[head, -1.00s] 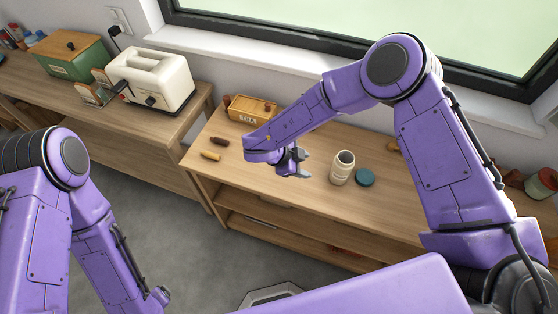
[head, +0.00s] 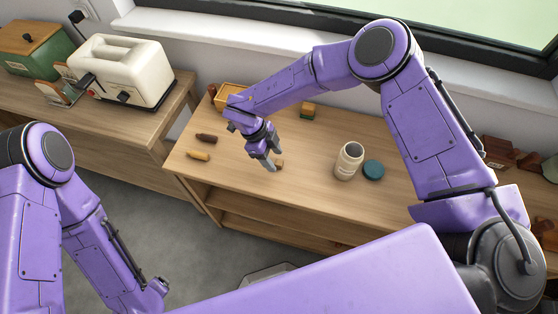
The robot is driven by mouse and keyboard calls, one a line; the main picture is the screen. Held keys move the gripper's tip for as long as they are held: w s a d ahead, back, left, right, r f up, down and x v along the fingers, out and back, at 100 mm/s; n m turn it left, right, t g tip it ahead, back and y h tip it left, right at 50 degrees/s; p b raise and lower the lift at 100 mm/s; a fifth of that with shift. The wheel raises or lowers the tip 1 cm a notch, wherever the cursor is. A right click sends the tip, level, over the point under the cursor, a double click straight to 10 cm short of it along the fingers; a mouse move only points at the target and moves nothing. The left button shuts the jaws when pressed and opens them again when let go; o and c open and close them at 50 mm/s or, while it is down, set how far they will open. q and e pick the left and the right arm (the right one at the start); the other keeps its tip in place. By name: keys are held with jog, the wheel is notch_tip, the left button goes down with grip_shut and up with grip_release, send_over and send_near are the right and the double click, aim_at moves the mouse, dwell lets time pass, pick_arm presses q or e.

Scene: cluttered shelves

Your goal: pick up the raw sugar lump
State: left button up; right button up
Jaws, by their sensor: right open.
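A small brown lump (head: 279,164), which looks like the raw sugar lump, lies on the wooden worktop right beside the fingertips of my right gripper. My right gripper (head: 270,163) is open and points down at the worktop. Its fingers partly cover the lump, and I cannot tell whether they touch it or are on both sides of it. My left arm is at the lower left, and its gripper is out of view.
A cream jar (head: 349,160) and a teal lid (head: 373,170) stand right of the gripper. A dark brown piece (head: 206,138) and a tan piece (head: 198,155) lie left. A white toaster (head: 122,70) stands on the left counter.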

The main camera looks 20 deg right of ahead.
aim_at(279, 164)
jog(key=shift+w+d+f, duration=0.1)
jog(key=shift+d+f, duration=0.1)
jog(key=shift+f, duration=0.45)
jog(key=shift+w+d+f, duration=0.1)
jog(key=shift+d+f, duration=0.1)
jog(key=shift+f, duration=0.4)
jog(key=shift+s, duration=0.3)
jog(key=shift+r, duration=0.1)
jog(key=shift+c, duration=1.3)
grip_shut()
